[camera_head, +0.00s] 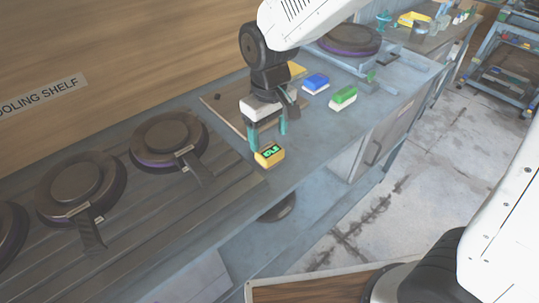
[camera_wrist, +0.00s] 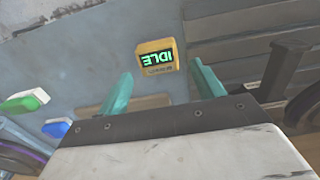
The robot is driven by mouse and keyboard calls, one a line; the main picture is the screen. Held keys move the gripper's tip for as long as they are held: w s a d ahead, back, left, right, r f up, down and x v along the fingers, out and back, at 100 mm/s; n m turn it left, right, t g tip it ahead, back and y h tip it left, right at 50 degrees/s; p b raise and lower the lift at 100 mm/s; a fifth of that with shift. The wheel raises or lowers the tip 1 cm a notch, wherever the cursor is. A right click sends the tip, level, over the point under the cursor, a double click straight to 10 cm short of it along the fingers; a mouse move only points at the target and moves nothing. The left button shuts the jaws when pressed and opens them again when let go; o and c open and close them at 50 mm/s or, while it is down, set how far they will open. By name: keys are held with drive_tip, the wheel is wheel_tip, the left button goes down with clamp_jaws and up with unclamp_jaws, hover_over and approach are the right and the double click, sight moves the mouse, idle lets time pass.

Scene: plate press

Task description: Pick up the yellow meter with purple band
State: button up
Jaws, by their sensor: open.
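A small yellow meter (camera_head: 269,155) with a dark screen and green lettering sits on the grey bench near its front edge. In the wrist view my gripper (camera_wrist: 161,85) is open, with nothing between the fingertips.
A blue-topped block (camera_head: 316,82) and a green-topped block (camera_head: 343,96) lie to the right on the bench. Round dark plate presses (camera_head: 168,142) with handles stand on the slatted rack at left. The bench around the meter is mostly clear.

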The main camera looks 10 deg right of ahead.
sight(270, 150)
drive_tip(key=f, duration=0.6)
drive_tip(key=shift+w+d+f, duration=0.1)
drive_tip(key=shift+w+f, duration=0.1)
drive_tip(key=shift+f, duration=0.05)
drive_tip(key=c, duration=0.8)
